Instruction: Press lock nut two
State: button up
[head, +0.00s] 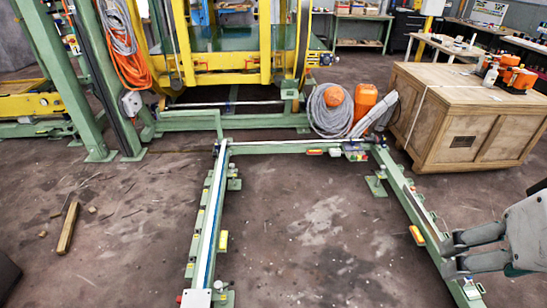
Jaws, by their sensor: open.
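My gripper (449,257) comes in from the right edge of the head view. Its two grey fingers are apart, with no object visible between them. The fingertips overlap the right green rail (408,198) in the picture; whether they touch it cannot be told. An orange and yellow block (417,236) sits on the rail's left side, just left of the fingertips and apart from them. Lock nut two cannot be made out for certain; small fittings on the rails are too small to identify, and the fingers hide part of the right rail.
A left green rail (207,222) and a rear cross rail (270,147) frame open floor. A wooden crate (455,145) stands behind the right rail. A coiled grey hose (327,112) and an orange container (365,99) stand behind the cross rail. A wooden bar (68,228) lies at left.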

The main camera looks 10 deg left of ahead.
aim_at(228, 285)
jog(key=i+j+z, duration=0.1)
jog(key=i+j, duration=0.15)
jog(key=i+l, duration=0.7)
jog(key=l+u, duration=0.15)
jog(key=u, duration=1.65)
